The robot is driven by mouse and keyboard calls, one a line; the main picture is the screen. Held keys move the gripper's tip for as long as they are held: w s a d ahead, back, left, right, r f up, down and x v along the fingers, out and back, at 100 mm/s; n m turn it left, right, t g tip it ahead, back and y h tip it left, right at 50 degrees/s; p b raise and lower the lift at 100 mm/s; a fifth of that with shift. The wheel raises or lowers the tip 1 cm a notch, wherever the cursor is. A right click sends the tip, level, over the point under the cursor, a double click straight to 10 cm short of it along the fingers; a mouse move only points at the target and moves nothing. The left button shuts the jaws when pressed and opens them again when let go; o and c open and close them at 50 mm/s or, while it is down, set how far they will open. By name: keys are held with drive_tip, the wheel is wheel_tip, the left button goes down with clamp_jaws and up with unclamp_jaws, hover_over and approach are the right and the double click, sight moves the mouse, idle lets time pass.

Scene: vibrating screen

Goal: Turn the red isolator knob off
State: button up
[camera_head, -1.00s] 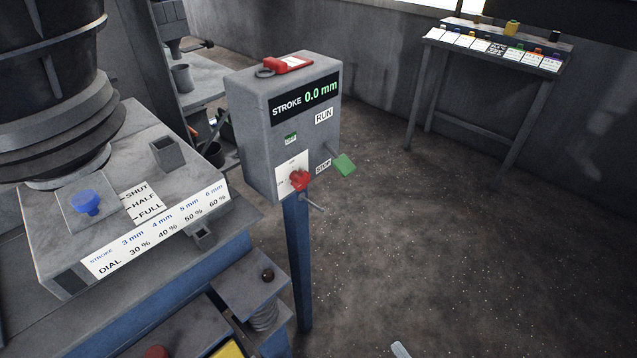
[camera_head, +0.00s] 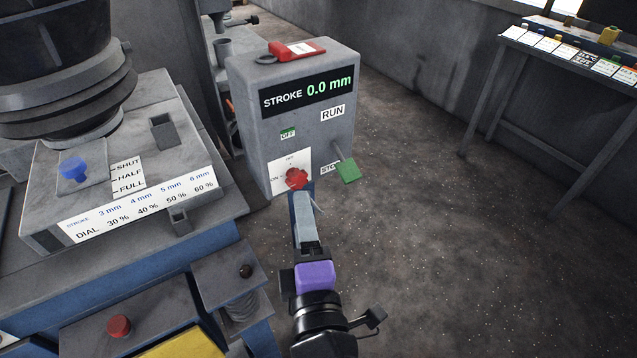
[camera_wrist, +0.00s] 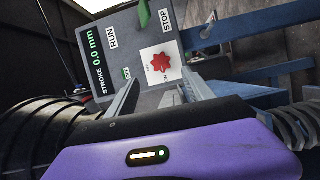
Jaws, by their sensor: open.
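The red isolator knob (camera_head: 297,179) sits on a white plate (camera_head: 279,166) low on the front of the grey control box (camera_head: 250,100). An "ON" mark shows to the left of the knob; its exact setting is too small to tell. The knob also shows in the wrist view (camera_wrist: 161,63), ahead of and between my fingers. My gripper (camera_head: 305,200) is open and empty, its fingers pointing up at the knob from just below and in front. In the wrist view my two fingertips (camera_wrist: 160,70) stand apart on either side of the knob; contact cannot be told.
A green lever (camera_head: 347,170) sticks out to the right of the knob, by the STOP label. A red tag (camera_head: 297,50) lies on top of the box. The blue machine with a blue knob (camera_head: 74,168) stands at left. Open floor lies at right.

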sight(297, 184)
drive_tip(key=x, duration=0.7)
drive_tip(key=shift+w+f+p, duration=0.15)
drive_tip(key=shift+w+p, duration=0.25)
drive_tip(key=shift+w, duration=0.05)
clamp_jaws()
